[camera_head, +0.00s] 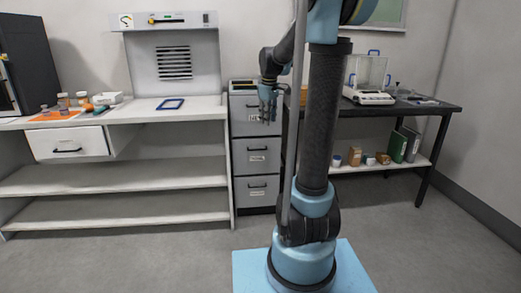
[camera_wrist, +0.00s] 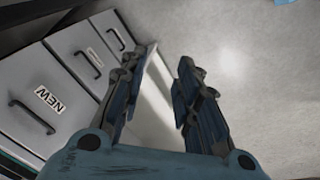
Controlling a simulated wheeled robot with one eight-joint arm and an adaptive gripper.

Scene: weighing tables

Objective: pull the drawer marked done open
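A grey cabinet (camera_head: 233,150) with three stacked drawers stands between the two tables. Each drawer has a dark bar handle and a small white label. In the wrist view one drawer label (camera_wrist: 49,99) reads NEW. The labels on the middle drawer (camera_head: 258,159) and bottom drawer (camera_head: 257,193) are too small to read, and I cannot tell which is marked done. All three drawers look shut. My gripper (camera_head: 267,112) hangs in front of the top drawer. In the wrist view my gripper (camera_wrist: 168,62) has its fingers apart with nothing between them, beside the drawer fronts.
A dark table (camera_head: 425,107) on the right carries a balance (camera_head: 369,96). Grey floor in front of the cabinet is clear.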

